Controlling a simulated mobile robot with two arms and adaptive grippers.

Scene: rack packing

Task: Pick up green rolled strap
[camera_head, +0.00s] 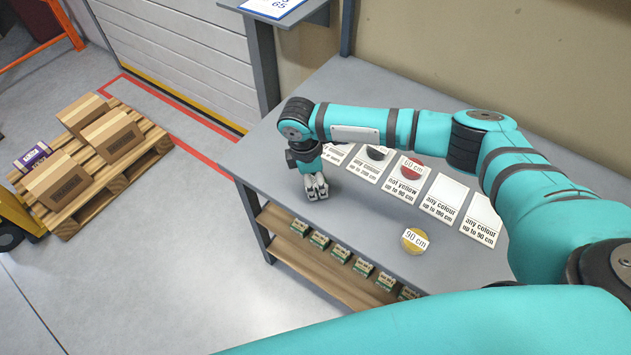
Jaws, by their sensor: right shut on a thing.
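My right gripper (317,190) points down low over the grey table (345,240), near its left edge. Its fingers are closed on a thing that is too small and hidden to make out. No green rolled strap shows clearly. A yellow rolled strap (407,246) labelled 90 cm lies near the table's front edge. A red rolled strap (411,175) labelled 60 cm lies on the card reading "not yellow up to 90 cm" (402,191). A black rolled strap (377,153) lies on the card left of it. My left gripper is out of view.
Two cards at the right, "any colour up to 190 cm" (443,197) and "any colour up to 90 cm" (482,221), look bare. A wooden shelf (345,283) below holds several small green-and-tan boxes (341,254). A pallet (97,189) with cartons stands on the floor at left.

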